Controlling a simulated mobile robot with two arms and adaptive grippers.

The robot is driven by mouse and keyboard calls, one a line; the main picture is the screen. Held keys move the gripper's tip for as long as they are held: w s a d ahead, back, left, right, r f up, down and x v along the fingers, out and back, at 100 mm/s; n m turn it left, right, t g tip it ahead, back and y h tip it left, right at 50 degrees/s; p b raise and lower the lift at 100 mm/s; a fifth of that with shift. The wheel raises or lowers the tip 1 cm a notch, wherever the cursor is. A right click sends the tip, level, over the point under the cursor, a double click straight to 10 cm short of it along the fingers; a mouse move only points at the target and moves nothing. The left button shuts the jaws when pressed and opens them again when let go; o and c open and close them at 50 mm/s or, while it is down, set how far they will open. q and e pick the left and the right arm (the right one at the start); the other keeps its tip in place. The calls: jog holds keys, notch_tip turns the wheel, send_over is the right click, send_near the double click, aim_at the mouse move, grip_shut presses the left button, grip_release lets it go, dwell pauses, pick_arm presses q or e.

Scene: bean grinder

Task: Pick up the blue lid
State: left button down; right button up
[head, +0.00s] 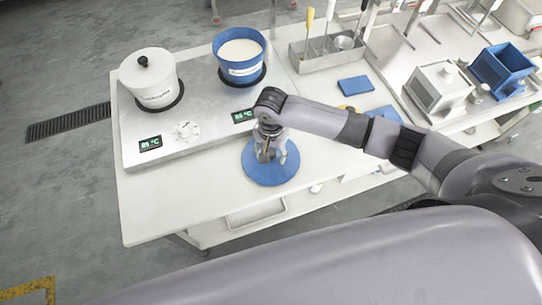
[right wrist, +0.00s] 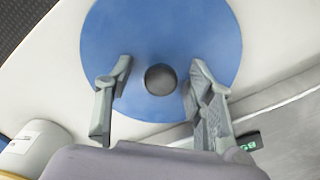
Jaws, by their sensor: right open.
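The blue lid (head: 271,174) is a flat round disc lying on the white table in front of the hot plate unit. In the right wrist view the lid (right wrist: 165,30) fills the upper middle, with a dark round knob (right wrist: 160,79) near its centre. My right gripper (head: 268,153) is over the lid and partly hides it. In the right wrist view my right gripper (right wrist: 160,82) is open, with one finger on each side of the knob and gaps between. I cannot tell whether the fingers touch the lid. My left gripper is not in view.
A white lidded pot (head: 150,82) and a blue open pot (head: 239,60) stand on the hot plate unit (head: 205,112). A metal tool caddy (head: 318,58) is behind. White and blue bins stand at the right. The table's front left is clear.

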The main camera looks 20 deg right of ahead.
jog(key=shift+c, duration=0.3)
grip_shut()
dwell(0.3)
